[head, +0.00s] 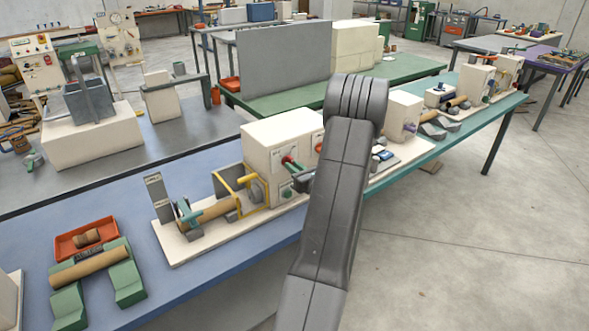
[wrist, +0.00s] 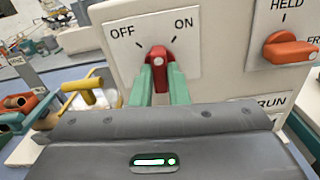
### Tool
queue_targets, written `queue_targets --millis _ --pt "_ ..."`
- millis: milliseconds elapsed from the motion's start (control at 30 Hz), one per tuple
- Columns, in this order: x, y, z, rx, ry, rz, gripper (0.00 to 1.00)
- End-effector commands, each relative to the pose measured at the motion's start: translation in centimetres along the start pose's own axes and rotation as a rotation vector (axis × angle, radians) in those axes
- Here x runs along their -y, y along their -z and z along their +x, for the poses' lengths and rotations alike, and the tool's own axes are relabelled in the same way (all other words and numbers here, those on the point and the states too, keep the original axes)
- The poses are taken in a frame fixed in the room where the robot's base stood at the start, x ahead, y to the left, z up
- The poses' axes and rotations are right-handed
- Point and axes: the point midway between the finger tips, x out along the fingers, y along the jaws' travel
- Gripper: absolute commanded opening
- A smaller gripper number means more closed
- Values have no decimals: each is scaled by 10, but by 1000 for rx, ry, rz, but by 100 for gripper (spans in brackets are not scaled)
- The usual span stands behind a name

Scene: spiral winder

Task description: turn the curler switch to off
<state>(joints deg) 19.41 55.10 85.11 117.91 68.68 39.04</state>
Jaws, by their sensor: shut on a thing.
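The curler switch is a red knob (wrist: 158,57) on a white plate marked OFF at left and ON at right, on the front of the cream machine box (head: 278,135). Its tip points up between the two marks in the wrist view. My gripper (wrist: 160,76) has its two green fingers on either side of the knob, shut on it. In the head view, my gripper (head: 297,168) is at the box's front face, and my arm covers part of the box's right side.
An orange-red knob (wrist: 290,50) marked HELD is close on the right, above a RUN label. A yellow guard (head: 229,188) and cardboard tube (head: 208,212) stand left of the box. Green blocks with a tube (head: 90,268) lie farther left on the blue bench top.

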Motion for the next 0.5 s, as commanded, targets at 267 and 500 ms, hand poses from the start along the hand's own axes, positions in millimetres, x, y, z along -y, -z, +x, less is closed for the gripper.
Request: queue_targets --millis 267,500 --pt "0 7 0 3 -1 -126 0" --pt "0 9 0 3 0 -312 0"
